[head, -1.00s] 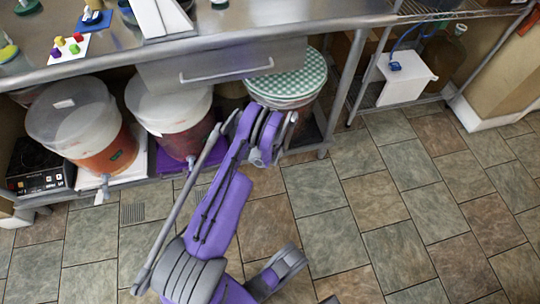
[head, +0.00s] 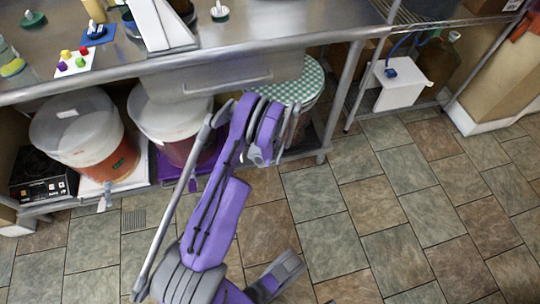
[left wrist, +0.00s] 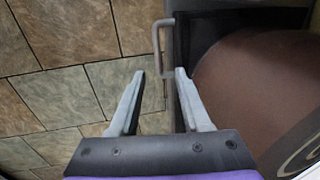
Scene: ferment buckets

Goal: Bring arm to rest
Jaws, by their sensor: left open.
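My left arm (head: 218,225) is purple and grey, bent up from the bottom of the head view toward the shelf under the counter. Its wrist is in front of the bucket with the green-checked cover (head: 300,80), partly hiding it. In the left wrist view my left gripper (left wrist: 160,76) is open, with nothing between its fingers. A brown rounded bucket side (left wrist: 265,85) is close on the right there, apart from the fingers. A grey bent handle or bar (left wrist: 157,35) shows just beyond the fingertips. My right gripper is not in view.
The steel counter (head: 270,45) has a drawer (head: 215,80) beneath it. Two pale-topped buckets, one orange below (head: 105,160) and one reddish (head: 178,150), stand on the lower shelf. A counter leg (head: 340,105) is to the right. The tiled floor (head: 390,215) is clear at right.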

